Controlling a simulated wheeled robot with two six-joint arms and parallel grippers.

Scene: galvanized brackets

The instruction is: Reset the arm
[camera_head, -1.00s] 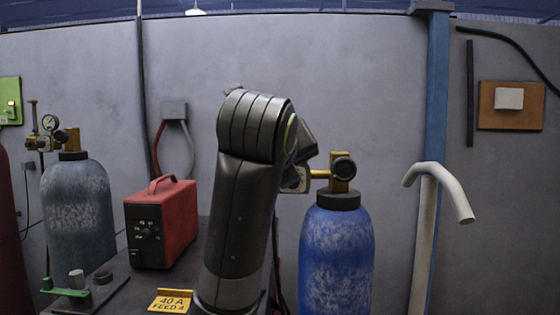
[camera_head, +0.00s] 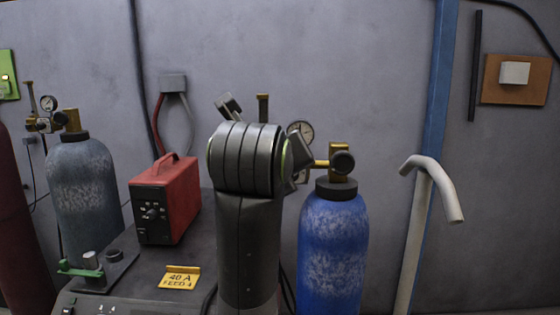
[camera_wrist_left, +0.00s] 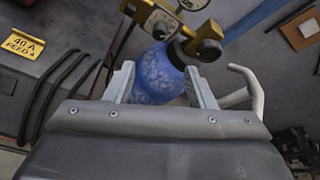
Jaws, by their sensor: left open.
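My left gripper (camera_wrist_left: 160,82) shows in the left wrist view with its two pale fingers apart and nothing held between them. Beyond the fingers is a blue gas cylinder (camera_wrist_left: 158,72) with a brass valve and gauge (camera_wrist_left: 196,42); how far off it is I cannot tell. In the head view my dark grey arm (camera_head: 248,160) stands bent in the middle, beside and left of the blue cylinder (camera_head: 334,235). The gripper's fingers cannot be made out there. My right gripper is in neither view.
A red box (camera_head: 165,200) and a yellow "40 A FEED 4" sign (camera_head: 179,280) are on a dark surface left of my arm. A grey-blue cylinder (camera_head: 85,190) stands farther left. A pale bent pipe (camera_head: 420,230) and a blue post (camera_head: 440,80) are at right, before a grey wall.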

